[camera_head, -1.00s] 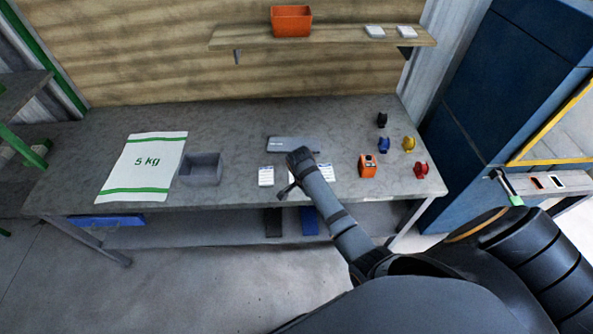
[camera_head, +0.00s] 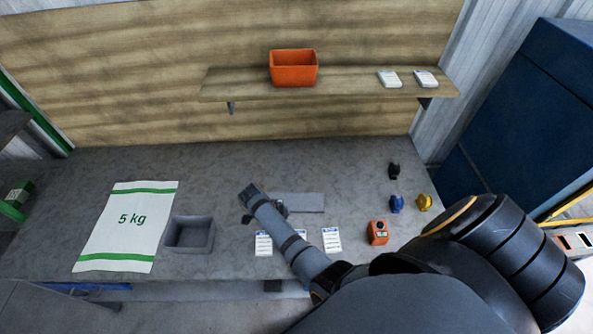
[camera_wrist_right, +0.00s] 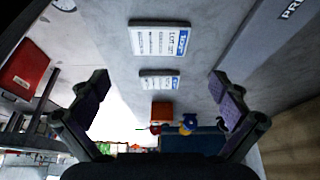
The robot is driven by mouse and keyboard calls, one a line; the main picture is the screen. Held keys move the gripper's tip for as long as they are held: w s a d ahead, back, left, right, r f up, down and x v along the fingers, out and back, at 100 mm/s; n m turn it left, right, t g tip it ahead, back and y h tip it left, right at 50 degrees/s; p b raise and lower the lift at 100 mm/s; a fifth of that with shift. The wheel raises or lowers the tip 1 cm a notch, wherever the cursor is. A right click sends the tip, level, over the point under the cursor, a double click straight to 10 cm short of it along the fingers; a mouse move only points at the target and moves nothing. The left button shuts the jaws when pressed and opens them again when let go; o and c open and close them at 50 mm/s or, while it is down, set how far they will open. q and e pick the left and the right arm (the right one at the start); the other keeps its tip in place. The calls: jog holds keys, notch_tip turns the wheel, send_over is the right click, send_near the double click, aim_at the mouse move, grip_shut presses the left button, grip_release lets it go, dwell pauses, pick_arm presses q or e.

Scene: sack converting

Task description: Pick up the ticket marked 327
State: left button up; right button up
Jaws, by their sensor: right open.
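White printed tickets lie on the grey bench in the head view: one left of my right forearm (camera_head: 263,243), one right of it (camera_head: 331,240), and a white sliver between them (camera_head: 301,233), partly hidden by the arm. The wrist view shows two tickets, a larger nearer one (camera_wrist_right: 158,40) and a smaller farther one (camera_wrist_right: 159,79). Their numbers are too small to read. My right gripper (camera_wrist_right: 160,88) is open and empty, with no ticket touching its fingers. In the head view it is mostly hidden under my wrist, above the bench behind the tickets. My left gripper is not in view.
A grey flat bar (camera_head: 299,202) lies behind the tickets. A grey open box (camera_head: 190,234) and a 5 kg sack (camera_head: 126,226) are left. An orange device (camera_head: 377,232) and small coloured rolls (camera_head: 397,204) are right. A shelf (camera_head: 350,87) holds an orange bin (camera_head: 294,68).

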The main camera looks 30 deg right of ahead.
jog(key=x, duration=0.3)
jog(key=shift+s+d+f+b, duration=0.1)
jog(key=shift+s+f+b, duration=0.15)
jog(key=shift+s+b, duration=0.05)
jog(key=shift+w+d+f, duration=0.15)
jog(key=shift+w, duration=0.05)
jog(key=shift+d+f+b, duration=0.15)
jog(key=shift+f+b, duration=0.45)
jog(key=shift+f, duration=0.15)
jog(key=b+x, duration=0.3)
jog(key=shift+s+f, duration=0.25)
jog(key=shift+f, duration=0.1)
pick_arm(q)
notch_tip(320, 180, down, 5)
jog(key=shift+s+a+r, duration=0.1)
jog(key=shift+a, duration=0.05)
pick_arm(e)
jog(key=shift+r, duration=0.1)
jog(key=c, duration=1.1)
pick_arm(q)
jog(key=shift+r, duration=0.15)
pick_arm(e)
jog(key=shift+r, duration=0.15)
